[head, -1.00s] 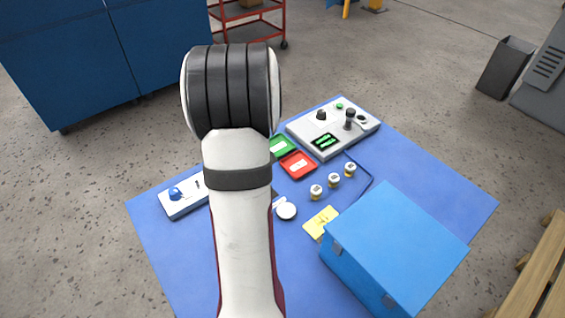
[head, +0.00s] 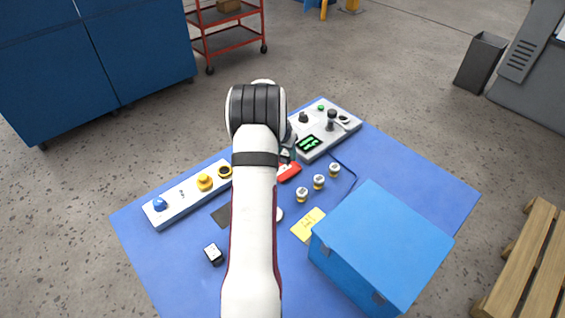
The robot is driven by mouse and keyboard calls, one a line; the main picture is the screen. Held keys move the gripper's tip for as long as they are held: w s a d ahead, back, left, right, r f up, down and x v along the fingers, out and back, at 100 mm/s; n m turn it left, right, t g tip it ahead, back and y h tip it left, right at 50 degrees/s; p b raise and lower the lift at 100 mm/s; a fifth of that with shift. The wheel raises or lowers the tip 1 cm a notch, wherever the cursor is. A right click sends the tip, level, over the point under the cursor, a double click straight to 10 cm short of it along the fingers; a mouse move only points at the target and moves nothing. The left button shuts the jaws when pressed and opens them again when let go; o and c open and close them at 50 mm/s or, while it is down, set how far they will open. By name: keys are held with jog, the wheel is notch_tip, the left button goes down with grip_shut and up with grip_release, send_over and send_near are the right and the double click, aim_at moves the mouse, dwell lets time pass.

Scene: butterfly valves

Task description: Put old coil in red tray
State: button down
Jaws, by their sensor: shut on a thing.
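The red tray (head: 290,173) lies on the blue mat, partly hidden by my arm in the head view. My gripper (head: 288,154) is just above and behind the tray, largely hidden by my wrist. It is shut on a small dark piece with a pale face, which I take for the old coil; its outline is mostly covered. Another small black block with a white label (head: 213,254), like a coil, rests on the mat at the lower left. The green tray is hidden behind my arm.
A grey control box (head: 325,130) stands behind the trays. A white panel with blue and yellow knobs (head: 187,193) is at left. Several small capped cylinders (head: 318,182), a yellow note (head: 308,225) and a large blue box (head: 382,245) are at right. The mat's lower left is mostly clear.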

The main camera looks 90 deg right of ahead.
jog(key=shift+w+d+f, duration=0.3)
jog(key=shift+w+f, duration=0.1)
jog(key=shift+w, duration=0.1)
jog(key=shift+w+f, duration=0.1)
jog(key=shift+f, duration=0.25)
notch_tip(320, 180, down, 3)
jog(key=shift+f, duration=0.15)
jog(key=shift+f, duration=0.15)
jog(key=c, duration=0.8)
grip_release()
jog(key=shift+o, duration=0.2)
